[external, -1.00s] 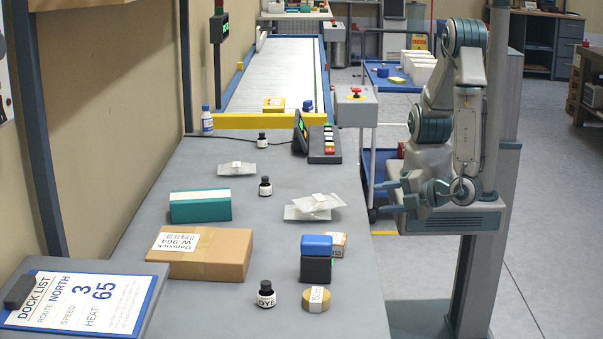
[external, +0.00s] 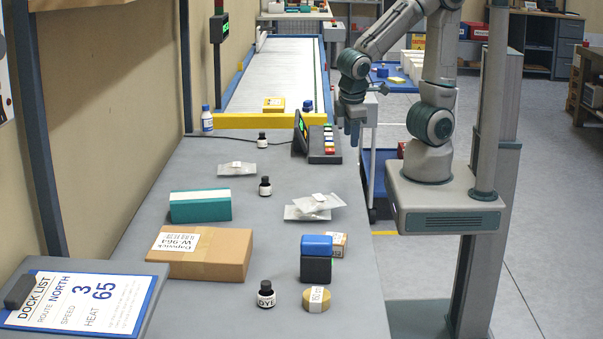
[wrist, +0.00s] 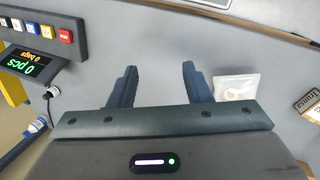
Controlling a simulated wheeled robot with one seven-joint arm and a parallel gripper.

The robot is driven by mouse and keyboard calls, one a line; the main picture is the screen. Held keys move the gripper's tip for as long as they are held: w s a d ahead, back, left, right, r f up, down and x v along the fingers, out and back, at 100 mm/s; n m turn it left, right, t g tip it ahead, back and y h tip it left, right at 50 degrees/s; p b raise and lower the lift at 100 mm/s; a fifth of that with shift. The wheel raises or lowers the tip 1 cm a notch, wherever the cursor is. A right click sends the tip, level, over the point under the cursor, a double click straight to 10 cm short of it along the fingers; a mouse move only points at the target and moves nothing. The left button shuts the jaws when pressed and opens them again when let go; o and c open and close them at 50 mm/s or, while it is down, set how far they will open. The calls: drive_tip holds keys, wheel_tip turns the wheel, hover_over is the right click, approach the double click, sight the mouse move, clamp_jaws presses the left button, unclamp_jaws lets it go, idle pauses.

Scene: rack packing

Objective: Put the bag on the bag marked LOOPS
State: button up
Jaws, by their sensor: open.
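Small pale flat bags lie on the grey table. One bag (external: 237,169) lies alone near the back left. Two more overlap at the right: an upper bag (external: 326,203) rests partly on a lower bag (external: 296,214). Their labels are too small to read, so I cannot tell which is marked LOOPS. My gripper (external: 352,132) is raised near the table's back right edge, by the button panel, apart from all the bags. In the wrist view my gripper (wrist: 160,85) is open and empty, with a pale bag (wrist: 236,86) beyond the right finger.
A button panel with display (external: 322,145) stands at the back. The table's middle is fairly clear.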

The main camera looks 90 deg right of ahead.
drive_tip(key=d+r+m+t+y, duration=0.3)
drive_tip(key=d+r, duration=0.2)
drive_tip(key=d, duration=0.1)
drive_tip(key=shift+d, duration=0.15)
